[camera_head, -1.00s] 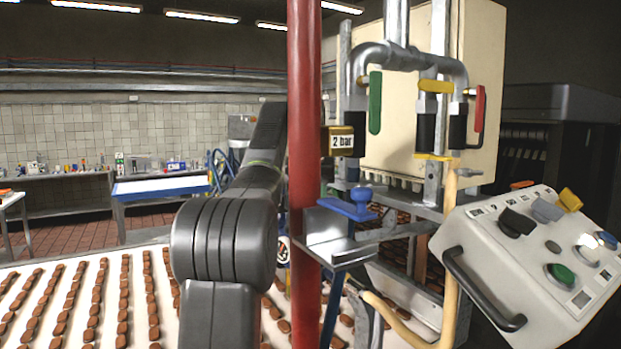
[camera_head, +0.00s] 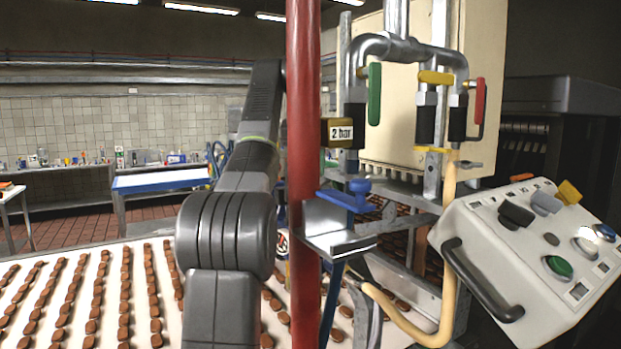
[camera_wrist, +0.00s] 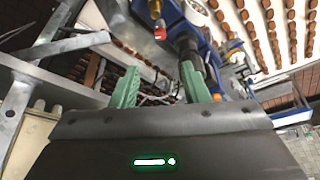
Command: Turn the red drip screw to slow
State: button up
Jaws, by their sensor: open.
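A small red part (camera_wrist: 160,33), which looks like the red drip screw, shows near the top middle of the wrist view, beside a blue body (camera_wrist: 185,35). It is too small to read any setting. My gripper (camera_wrist: 157,85) is open, its two green fingers apart with a dark rod-like part showing near the right finger. The red part lies beyond the fingertips, and I see no contact with it. In the head view my gripper is out of sight and I cannot make out the drip screw.
A red post (camera_head: 303,150) stands close right of my arm. Pipes with green (camera_head: 374,93), yellow (camera_head: 436,77) and red (camera_head: 479,108) levers are behind it. A control box (camera_head: 530,265) is at right. Rows of biscuits lie on a white belt (camera_head: 40,330).

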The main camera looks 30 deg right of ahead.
jog(key=w+f+m, duration=0.1)
jog(key=f, duration=0.3)
jog(key=w+d+f+m, duration=0.1)
jog(key=w+f, duration=0.1)
jog(key=f, duration=0.2)
jog(key=w+d+f+m+g+h, duration=0.1)
jog(key=f, duration=0.4)
jog(key=shift+w+d+m, duration=0.25)
jog(key=shift+w+m, duration=0.1)
jog(key=shift+m, duration=0.05)
jog(key=shift+r, duration=0.1)
jog(key=shift+c, duration=0.2)
grip_shut()
